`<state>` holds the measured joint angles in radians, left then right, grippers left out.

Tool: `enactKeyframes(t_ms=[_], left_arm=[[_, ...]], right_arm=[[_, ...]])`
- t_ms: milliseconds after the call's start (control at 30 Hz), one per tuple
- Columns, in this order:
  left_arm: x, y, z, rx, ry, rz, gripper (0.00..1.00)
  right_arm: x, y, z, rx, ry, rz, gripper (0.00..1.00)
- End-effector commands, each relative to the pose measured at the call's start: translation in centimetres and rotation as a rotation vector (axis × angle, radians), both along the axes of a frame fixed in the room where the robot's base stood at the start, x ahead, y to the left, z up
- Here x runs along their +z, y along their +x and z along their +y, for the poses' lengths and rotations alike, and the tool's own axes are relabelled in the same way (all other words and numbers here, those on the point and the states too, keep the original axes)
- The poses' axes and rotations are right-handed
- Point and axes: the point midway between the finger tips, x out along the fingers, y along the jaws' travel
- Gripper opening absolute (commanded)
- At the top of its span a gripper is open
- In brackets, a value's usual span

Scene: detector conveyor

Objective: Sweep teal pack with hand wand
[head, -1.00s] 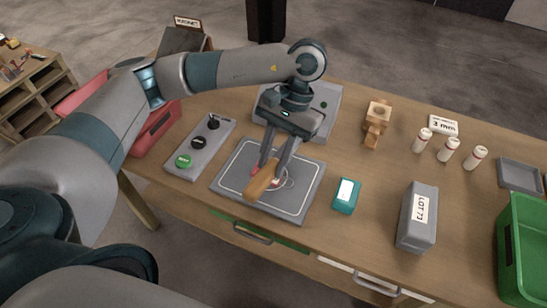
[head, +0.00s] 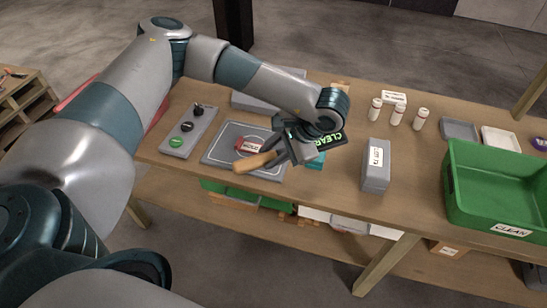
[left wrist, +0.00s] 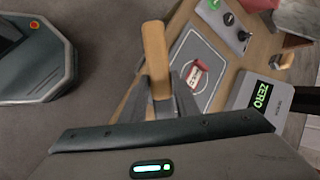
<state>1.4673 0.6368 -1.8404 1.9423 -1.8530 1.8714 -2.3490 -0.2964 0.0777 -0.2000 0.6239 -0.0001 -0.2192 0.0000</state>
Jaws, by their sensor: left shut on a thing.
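My left gripper (head: 283,152) is shut on the hand wand, whose wooden handle (head: 254,162) points left in the head view. I cannot tell whether wand and pack touch. In the left wrist view the handle (left wrist: 156,60) sticks out beyond the fingers (left wrist: 160,98); the pack does not show there. My right gripper is out of view.
A red-and-white item (head: 250,145) lies on the grey mat (head: 215,151). A button panel (head: 186,133) is left of it. A grey box (head: 376,167), white bottles (head: 396,114) and a green bin (head: 490,180) stand to the right. A device display reads ZERO (left wrist: 262,96).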

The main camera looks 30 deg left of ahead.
Motion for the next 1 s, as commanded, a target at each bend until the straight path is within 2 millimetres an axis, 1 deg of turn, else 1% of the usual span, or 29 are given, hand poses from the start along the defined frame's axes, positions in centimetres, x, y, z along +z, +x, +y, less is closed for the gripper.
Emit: enactKeyframes(t_ms=[67, 167, 467, 700, 1000], left_arm=[[0.1, 0.0, 0.0, 0.0, 0.0, -0.001, 0.0], [0.1, 0.0, 0.0, 0.002, -0.001, -0.001, 0.0], [-0.4, 0.0, 0.0, 0.002, -0.002, 0.0, 0.0], [-1.5, 0.0, -0.1, 0.002, -0.002, 0.0, 0.0], [-3.5, 0.0, -0.1, 0.002, -0.002, 0.0, 0.0]], right_arm=[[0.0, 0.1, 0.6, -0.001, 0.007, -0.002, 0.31], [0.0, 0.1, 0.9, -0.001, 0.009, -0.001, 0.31], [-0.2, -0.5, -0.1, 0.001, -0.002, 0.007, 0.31], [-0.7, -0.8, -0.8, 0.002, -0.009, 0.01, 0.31], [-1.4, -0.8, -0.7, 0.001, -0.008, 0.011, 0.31]])
